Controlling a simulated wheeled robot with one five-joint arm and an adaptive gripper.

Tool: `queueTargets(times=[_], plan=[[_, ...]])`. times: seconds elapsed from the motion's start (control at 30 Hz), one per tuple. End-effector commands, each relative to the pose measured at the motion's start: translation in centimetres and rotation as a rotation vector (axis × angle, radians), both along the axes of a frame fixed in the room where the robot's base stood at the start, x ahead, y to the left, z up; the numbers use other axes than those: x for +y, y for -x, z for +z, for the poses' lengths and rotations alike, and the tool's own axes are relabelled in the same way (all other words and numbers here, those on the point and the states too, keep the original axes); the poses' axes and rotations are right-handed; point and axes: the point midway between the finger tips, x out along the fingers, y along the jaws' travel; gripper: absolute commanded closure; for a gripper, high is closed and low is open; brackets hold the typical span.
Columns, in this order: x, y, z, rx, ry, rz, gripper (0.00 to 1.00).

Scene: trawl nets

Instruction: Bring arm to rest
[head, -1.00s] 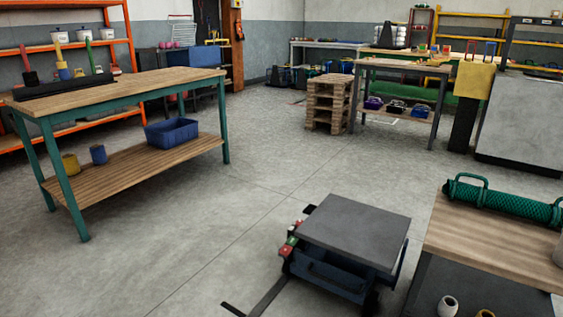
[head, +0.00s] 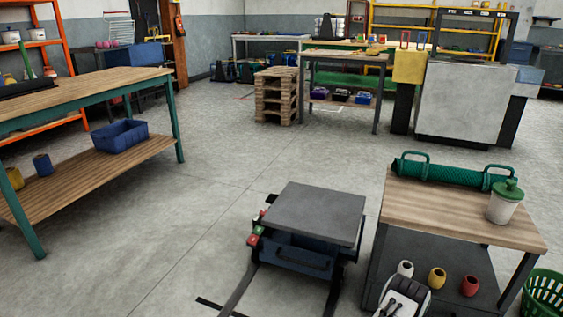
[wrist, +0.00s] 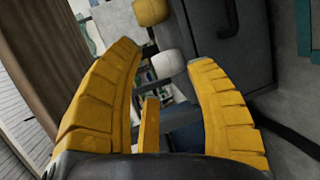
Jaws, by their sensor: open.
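My gripper (wrist: 165,62) shows in the wrist view with its yellow ribbed fingers spread apart. It is open, and I see nothing held between the fingers. Beyond the fingertips are a white spool (wrist: 168,63) and a yellow spool (wrist: 150,11). In the head view, a white and black part of my arm shows at the bottom edge, in front of the right-hand workbench (head: 455,213). The fingers cannot be made out there. The white spool (head: 405,268), yellow spool (head: 437,278) and a red spool (head: 470,286) are on the bench's lower level.
A green net roll (head: 450,172) and a lidded white pot (head: 504,207) stand on that bench. A grey-topped cart (head: 312,212) is left of it. A green basket (head: 546,298) is at the lower right. A wooden table (head: 75,95) stands left. The middle floor is clear.

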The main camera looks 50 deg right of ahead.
Motion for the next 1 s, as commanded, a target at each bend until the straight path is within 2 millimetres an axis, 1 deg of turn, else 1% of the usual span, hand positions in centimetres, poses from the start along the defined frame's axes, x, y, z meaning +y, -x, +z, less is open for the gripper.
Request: queueTargets(times=[0.03, 0.17, 0.27, 0.37, 0.4, 0.47, 0.5, 0.53, 0.57, 0.6, 0.67, 0.7, 0.77, 0.8, 0.87, 0.9, 0.97, 1.0], plan=[[-0.3, -1.1, 1.6, -0.014, -0.008, 0.014, 0.50], [-0.9, -3.8, 4.4, -0.053, -0.040, 0.046, 0.50], [-1.1, -6.5, 7.3, -0.091, -0.071, 0.077, 0.50], [-1.1, -10.1, 11.1, -0.136, -0.116, 0.115, 0.50], [-0.9, -11.8, 13.0, -0.157, -0.138, 0.133, 0.50], [-0.3, -14.6, 16.0, -0.192, -0.178, 0.160, 0.50], [0.2, -16.4, 18.0, -0.214, -0.206, 0.178, 0.50], [0.7, -17.7, 19.5, -0.229, -0.228, 0.190, 0.50], [1.2, -19.0, 20.9, -0.245, -0.250, 0.201, 0.50], [2.0, -20.7, 22.8, -0.265, -0.279, 0.217, 0.50], [3.5, -23.2, 25.7, -0.291, -0.324, 0.239, 0.50], [4.6, -24.7, 27.6, -0.308, -0.355, 0.252, 0.50], [6.5, -26.9, 30.5, -0.332, -0.402, 0.270, 0.50], [7.8, -28.3, 32.4, -0.347, -0.433, 0.282, 0.50], [10.0, -30.1, 35.2, -0.365, -0.480, 0.297, 0.50], [11.6, -31.3, 37.1, -0.377, -0.513, 0.306, 0.50], [14.1, -32.8, 39.9, -0.393, -0.563, 0.319, 0.50], [15.8, -33.7, 41.7, -0.402, -0.595, 0.326, 0.50]])
